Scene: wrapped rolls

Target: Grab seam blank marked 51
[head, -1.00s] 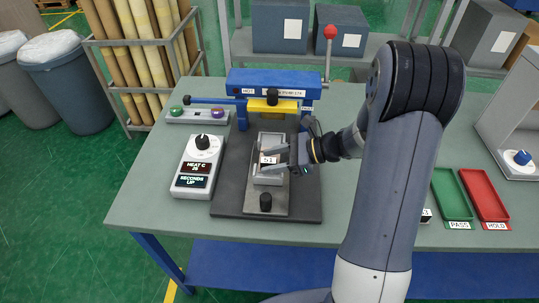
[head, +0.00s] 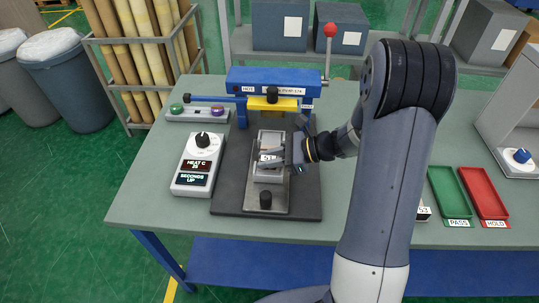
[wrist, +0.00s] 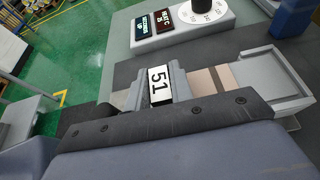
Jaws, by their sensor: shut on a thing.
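Dark parts of my gripper hide the blank's near side in the wrist view. I cannot tell whether the blank is clear of the fixture.
The blue press (head: 272,80) with a red-knobbed lever (head: 330,32) stands just behind. A control box (head: 198,165) with dial and displays is at the left. A green PASS tray (head: 450,195) and red HOLD tray (head: 484,192) lie at the right. A block marked 53 (head: 424,211) shows partly beside my arm.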

